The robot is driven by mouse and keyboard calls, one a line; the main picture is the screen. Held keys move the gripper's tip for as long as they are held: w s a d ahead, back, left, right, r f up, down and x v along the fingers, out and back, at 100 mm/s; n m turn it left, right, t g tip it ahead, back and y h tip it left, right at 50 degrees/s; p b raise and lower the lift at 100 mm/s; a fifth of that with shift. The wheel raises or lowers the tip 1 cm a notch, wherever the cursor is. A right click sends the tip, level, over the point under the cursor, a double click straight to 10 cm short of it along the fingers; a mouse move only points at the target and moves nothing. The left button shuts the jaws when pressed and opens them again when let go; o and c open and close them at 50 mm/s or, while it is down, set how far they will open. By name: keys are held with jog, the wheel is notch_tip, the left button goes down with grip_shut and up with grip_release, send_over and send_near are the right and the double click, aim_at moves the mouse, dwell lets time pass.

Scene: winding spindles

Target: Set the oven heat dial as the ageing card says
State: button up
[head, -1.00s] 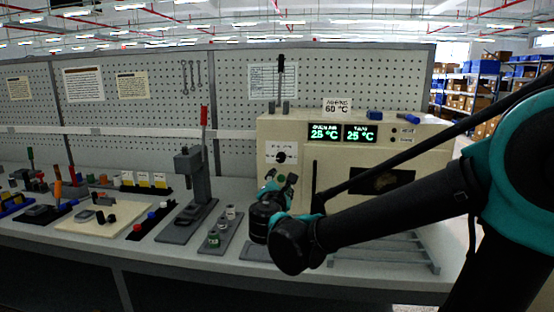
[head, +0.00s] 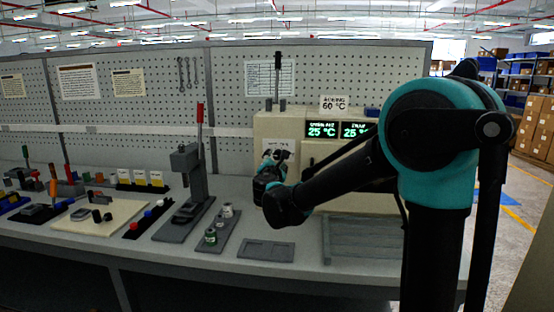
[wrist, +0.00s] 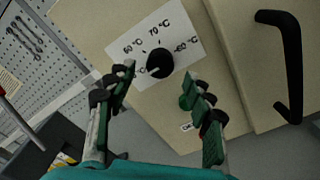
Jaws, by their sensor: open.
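The ageing card (head: 334,103) stands on top of the oven (head: 262,126) and reads 60 °C. The black heat dial (wrist: 160,63) sits on a white scale plate (wrist: 183,37) on the oven front. The plate shows 60, 70 and 80 °C marks; a further label at the left is partly hidden by a finger. I cannot tell where the dial points. My gripper (wrist: 161,80) is open, its fingers either side of the dial in the wrist view, with nothing between them. In the head view my gripper (head: 274,165) hides most of the dial.
The black oven door handle (wrist: 289,65) sticks out at the right. The oven display (head: 322,130) reads 25 °C. A grey lever press (head: 187,170) stands left of the oven.

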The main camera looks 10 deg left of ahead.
aim_at(278, 155)
jog(key=shift+w, duration=1.45)
jog(key=c, duration=1.1)
jog(key=shift+c, duration=0.2)
jog(key=shift+m, duration=0.3)
jog(key=m, duration=0.5)
jog(key=shift+m, duration=0.3)
jog(key=m, duration=0.5)
jog(key=shift+m, duration=0.3)
